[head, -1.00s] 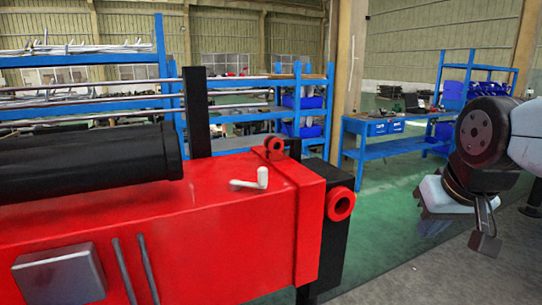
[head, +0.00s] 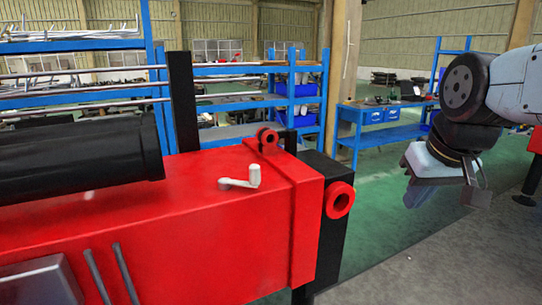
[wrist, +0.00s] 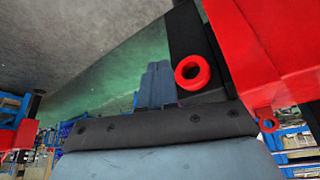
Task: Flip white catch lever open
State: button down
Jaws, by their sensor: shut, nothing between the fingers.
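The white catch lever (head: 242,180) lies on top of the red beam (head: 200,215), near its right end. It has a flat arm to the left and a short upright knob at its right. My gripper (wrist: 156,85) is shut and empty, with its fingers together in the wrist view. In the head view my gripper's housing (head: 428,165) hangs over the floor to the right of the beam, well apart from the lever. The lever does not show clearly in the wrist view.
A red ring (head: 340,200) sticks out of the black end block (head: 322,235); the ring also shows in the wrist view (wrist: 193,73). A red lug (head: 267,140) stands behind the lever. A black cylinder (head: 80,160) lies to the left. Green floor is clear right of the beam.

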jog(key=w+a+r+n+g+y, duration=0.2)
jog(key=w+a+r+n+g, duration=0.3)
jog(key=w+a+n, duration=0.3)
jog(key=w+a+r+n+g+y, duration=0.2)
jog(key=w+a+r+n+g, duration=0.2)
jog(key=w+a+n, duration=0.4)
jog(key=a+r, duration=0.1)
jog(key=a, duration=0.5)
jog(key=shift+w+a+r+g+y, duration=0.15)
jog(key=shift+w+r+g+y, duration=0.2)
jog(key=shift+r+g+y, duration=0.05)
jog(key=x, duration=0.9)
jog(key=shift+s+f, duration=0.1)
jog(key=shift+f, duration=0.05)
jog(key=s, duration=0.1)
jog(key=s+a, duration=0.1)
jog(key=s, duration=0.1)
jog(key=shift+s+f, duration=0.25)
jog(key=shift+s, duration=0.3)
